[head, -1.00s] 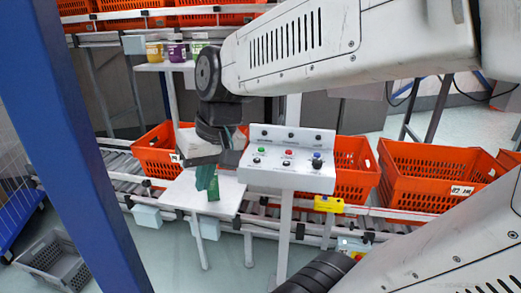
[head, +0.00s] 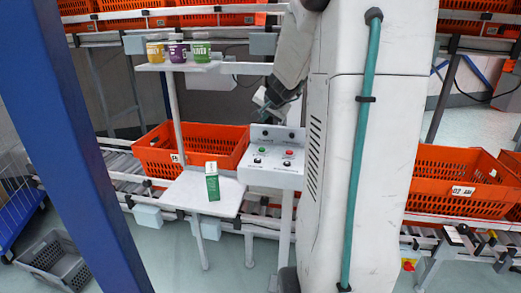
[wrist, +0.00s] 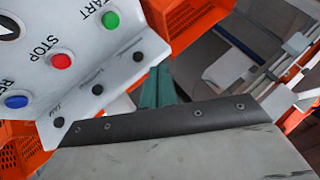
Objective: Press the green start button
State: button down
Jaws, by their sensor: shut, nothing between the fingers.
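The white control panel (head: 275,171) stands on a post in the middle of the head view. Its green start button (head: 264,148) is at the upper left of its face, left of the red stop button (head: 289,152). In the wrist view, the green button (wrist: 110,19) sits by the word START near the top, with the red button (wrist: 61,61) below left. My gripper (head: 262,108) is just above and behind the panel's upper edge, apart from the green button. Its teal fingers (wrist: 155,84) are shut and empty in the wrist view. My arm hides the panel's right side.
A green carton (head: 212,182) stands on a small white table (head: 190,196) left of the panel. Orange totes (head: 160,157) lie behind on the conveyor. Several jars (head: 176,48) stand on a shelf above. A blue post (head: 75,150) is at left.

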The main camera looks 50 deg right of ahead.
aim_at(263, 150)
jog(key=shift+f, duration=4.4)
jog(key=shift+f, duration=0.1)
jog(key=shift+f, duration=0.35)
jog(key=shift+a+f, duration=0.1)
jog(key=shift+f, duration=0.35)
jog(key=shift+r, duration=0.9)
jog(key=shift+r, duration=2.5)
